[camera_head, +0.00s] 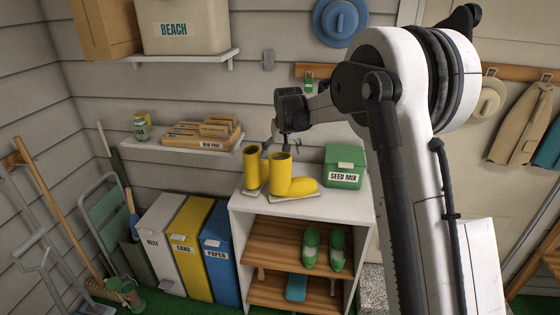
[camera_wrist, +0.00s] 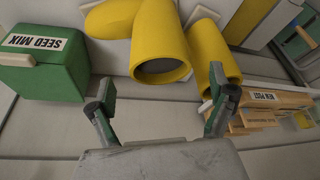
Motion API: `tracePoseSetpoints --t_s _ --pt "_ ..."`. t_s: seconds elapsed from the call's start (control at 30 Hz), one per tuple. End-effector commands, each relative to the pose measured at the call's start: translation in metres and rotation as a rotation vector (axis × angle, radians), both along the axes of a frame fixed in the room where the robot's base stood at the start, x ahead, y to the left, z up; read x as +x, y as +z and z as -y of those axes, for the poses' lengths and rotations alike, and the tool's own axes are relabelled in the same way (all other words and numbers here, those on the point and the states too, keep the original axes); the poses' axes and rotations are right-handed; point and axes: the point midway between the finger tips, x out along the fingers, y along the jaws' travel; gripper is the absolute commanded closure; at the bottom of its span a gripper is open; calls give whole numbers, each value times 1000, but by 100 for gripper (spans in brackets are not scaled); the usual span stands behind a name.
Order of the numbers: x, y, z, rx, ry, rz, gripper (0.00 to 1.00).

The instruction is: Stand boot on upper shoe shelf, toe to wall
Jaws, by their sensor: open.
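Two yellow boots stand upright on the white cabinet top (camera_head: 350,206). The right boot (camera_head: 281,172) has its toe pointing right; the left boot (camera_head: 251,170) stands beside it, its toe mostly hidden. In the wrist view, the nearer boot (camera_wrist: 160,45) shows its dark opening, with the other boot (camera_wrist: 212,65) to its right.
A green seed mix box (camera_head: 344,167) stands right of the boots. A teal item (camera_head: 296,287) lies on the lower shelf (camera_head: 262,291). Bins (camera_head: 190,245) stand left of the cabinet. A wall shelf (camera_head: 175,147) with a wooden organizer (camera_head: 203,132) is left of my gripper.

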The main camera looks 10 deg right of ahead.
Motion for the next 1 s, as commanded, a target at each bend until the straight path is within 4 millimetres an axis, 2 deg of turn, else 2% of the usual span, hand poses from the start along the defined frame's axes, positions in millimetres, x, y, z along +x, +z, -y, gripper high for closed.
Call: tracePoseSetpoints --t_s 0.2,0.43,0.57,0.67,0.8,1.0 --pt "-14 34 1 0 0 0 11" --pt "-22 51 1 0 0 1 11" --pt "-39 65 4 0 -2 8 11" --pt "-64 84 7 1 -4 21 11" --pt "-108 110 13 2 -10 42 11" --pt "-175 137 20 3 -17 72 11"
